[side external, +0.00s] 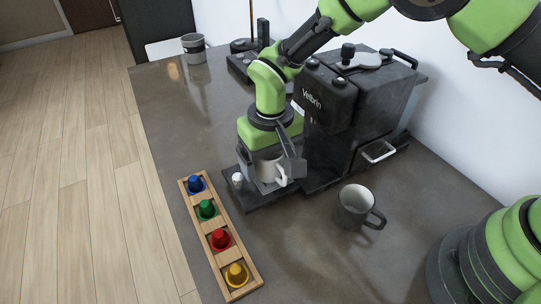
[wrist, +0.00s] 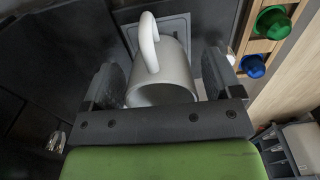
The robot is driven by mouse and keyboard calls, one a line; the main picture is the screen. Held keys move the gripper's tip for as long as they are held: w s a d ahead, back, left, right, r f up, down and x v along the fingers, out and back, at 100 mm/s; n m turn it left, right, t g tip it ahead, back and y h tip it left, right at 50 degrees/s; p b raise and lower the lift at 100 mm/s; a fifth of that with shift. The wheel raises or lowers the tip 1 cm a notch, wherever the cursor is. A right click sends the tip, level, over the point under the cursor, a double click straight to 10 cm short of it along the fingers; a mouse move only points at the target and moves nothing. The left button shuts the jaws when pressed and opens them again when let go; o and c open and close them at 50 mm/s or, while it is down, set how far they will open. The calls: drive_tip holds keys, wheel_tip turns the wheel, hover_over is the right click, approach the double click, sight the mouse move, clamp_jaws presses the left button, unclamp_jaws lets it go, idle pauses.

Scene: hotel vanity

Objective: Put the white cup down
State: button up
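The white cup (wrist: 165,75) sits between the two fingers of my gripper (wrist: 163,80) in the wrist view, its open rim facing the camera and its curved handle pointing away at the top. A narrow gap shows between the cup and the right finger; the left finger is very near the cup wall. In the side view my gripper (side external: 277,165) is low in front of the coffee machine, around the cup (side external: 268,169), with the handle toward the front. The cup is over the machine's tray (side external: 258,198); its base is hidden, so contact is unclear.
The dark coffee machine (side external: 345,100) stands right behind my gripper. A grey mug (side external: 354,208) stands to the right, another cup (side external: 193,48) at the back left. A wooden holder (side external: 225,228) with coloured capsules lies front left.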

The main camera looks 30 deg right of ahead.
wheel_tip(320, 180, up, 12)
drive_tip(key=shift+r, duration=0.2)
idle(0.5)
drive_tip(key=shift+c, duration=0.5)
idle(0.7)
